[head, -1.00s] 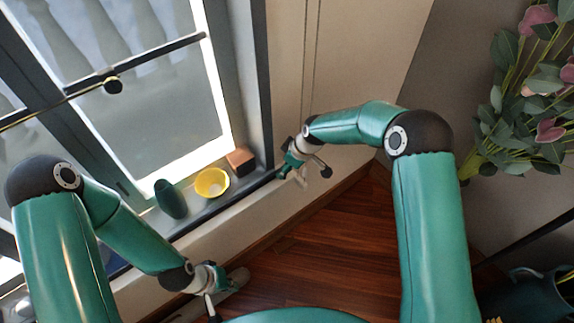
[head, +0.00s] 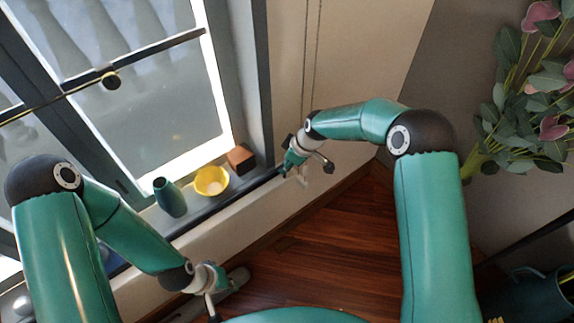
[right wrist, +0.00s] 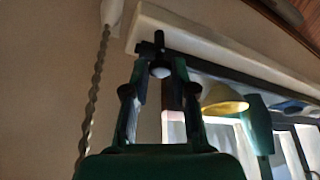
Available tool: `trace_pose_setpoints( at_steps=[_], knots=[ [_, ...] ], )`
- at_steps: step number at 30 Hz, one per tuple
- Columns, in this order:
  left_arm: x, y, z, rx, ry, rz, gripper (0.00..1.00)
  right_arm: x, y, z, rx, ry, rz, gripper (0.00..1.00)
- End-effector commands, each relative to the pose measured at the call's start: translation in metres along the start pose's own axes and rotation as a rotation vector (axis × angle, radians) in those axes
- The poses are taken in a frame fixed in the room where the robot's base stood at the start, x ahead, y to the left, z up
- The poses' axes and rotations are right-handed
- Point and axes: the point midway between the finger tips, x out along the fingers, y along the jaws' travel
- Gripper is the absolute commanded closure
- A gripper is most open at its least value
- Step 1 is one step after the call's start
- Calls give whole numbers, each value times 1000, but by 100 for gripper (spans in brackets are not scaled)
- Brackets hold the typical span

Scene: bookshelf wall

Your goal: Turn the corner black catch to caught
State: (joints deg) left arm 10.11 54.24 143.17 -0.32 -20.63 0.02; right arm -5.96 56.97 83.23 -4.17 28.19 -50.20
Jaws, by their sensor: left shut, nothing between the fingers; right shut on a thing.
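The black catch (right wrist: 159,40) shows in the right wrist view as a small dark upright piece with a rounded end, at the end of a pale ledge. My right gripper (right wrist: 160,62) is shut on it, with one dark finger on each side. In the head view, my right gripper (head: 285,171) is at the right end of the window sill, by the wall; the catch is too small and covered there to make out its position. My left gripper (head: 222,276) is shut and empty, low over the floor edge, well away from the catch.
A green vase (head: 170,198), a yellow bowl (head: 211,182) and a brown block (head: 240,158) stand on the sill (head: 196,214), left of my right gripper. A twisted cord (right wrist: 94,95) hangs close by. A flowering plant (head: 530,95) is at far right. The wooden floor (head: 310,250) is clear.

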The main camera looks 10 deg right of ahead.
Motion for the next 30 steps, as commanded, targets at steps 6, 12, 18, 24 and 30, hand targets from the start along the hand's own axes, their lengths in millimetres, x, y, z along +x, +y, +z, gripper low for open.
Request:
trace_pose_setpoints(
  at_steps=[6,12,18,24,30],
  knots=[
    [22,-8,0,0,0,0,100,4,3,2,-126,2,-48,100],
    [40,-15,0,0,0,0,100,4,5,1,-291,2,-116,100],
    [51,-18,0,0,0,0,100,3,6,0,-466,2,-189,100],
    [54,-19,0,0,0,0,100,1,8,-2,-642,1,-262,100],
    [49,-18,0,0,0,0,100,0,8,-3,-817,0,-335,100]
  ],
)
